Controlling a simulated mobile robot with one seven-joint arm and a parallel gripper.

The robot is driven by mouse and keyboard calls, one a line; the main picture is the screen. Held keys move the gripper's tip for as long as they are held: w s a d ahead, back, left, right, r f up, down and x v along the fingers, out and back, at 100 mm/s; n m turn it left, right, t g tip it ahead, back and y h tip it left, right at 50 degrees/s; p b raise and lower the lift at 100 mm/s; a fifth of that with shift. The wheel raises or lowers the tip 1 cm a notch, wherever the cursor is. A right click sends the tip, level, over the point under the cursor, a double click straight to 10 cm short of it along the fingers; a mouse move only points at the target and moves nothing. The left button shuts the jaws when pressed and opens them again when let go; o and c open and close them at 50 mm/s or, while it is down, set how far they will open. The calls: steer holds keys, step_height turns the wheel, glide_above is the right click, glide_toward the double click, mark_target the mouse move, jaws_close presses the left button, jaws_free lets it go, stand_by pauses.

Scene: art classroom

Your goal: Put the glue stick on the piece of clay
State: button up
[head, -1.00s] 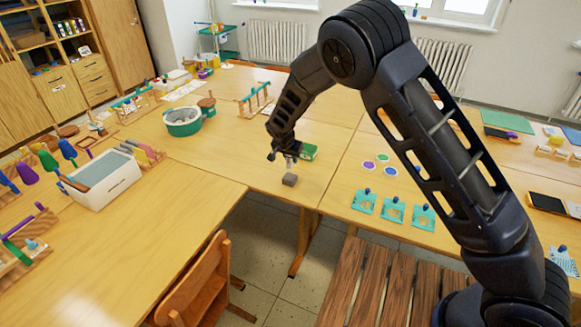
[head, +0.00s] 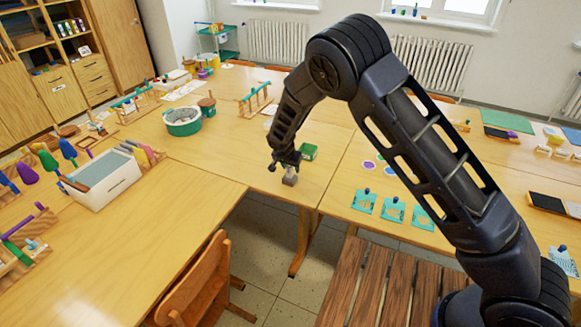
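A small grey block (head: 289,181), which looks like the piece of clay, lies on the wooden table near its front edge. My gripper (head: 287,168) is right above this block, pointing down, with its fingertips very close to the block's top. A small pale thing, possibly the glue stick, seems to be between the fingers, but it is mostly hidden and too small to make out. I cannot tell whether the fingers are open or shut, or whether anything touches the clay.
Teal cards (head: 364,201) lie to the right. A white and green bowl (head: 183,121) and a white bin (head: 104,180) stand to the left. The table left of the clay is clear.

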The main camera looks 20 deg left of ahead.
steer(key=shift+r, duration=0.1)
steer(key=v, duration=1.2)
steer(key=w+d+r, duration=0.4)
steer(key=d+r, duration=0.2)
steer(key=d, duration=0.3)
steer(key=w+d+r+g, duration=0.1)
steer(key=w+d+r, duration=0.3)
steer(key=d, duration=0.5)
steer(key=w+d+r, duration=0.3)
steer(key=d+r, duration=0.4)
steer(key=d, duration=0.1)
steer(key=s+d+r, duration=0.1)
steer(key=d+r, duration=0.2)
steer(key=d, duration=0.4)
steer(key=s+d+r+y, duration=0.1)
steer(key=d+r, duration=0.2)
steer(key=d, duration=0.4)
steer(key=s+d+r, duration=0.1)
steer(key=d+r, duration=0.2)
steer(key=d, duration=0.4)
steer(key=s+d+r+t+h, duration=0.1)
steer(key=s+d+r, duration=0.1)
steer(key=s+d, duration=1.7)
steer(key=shift+s+d+r, duration=0.25)
steer(key=shift+s+r, duration=0.1)
steer(key=shift+s, duration=0.4)
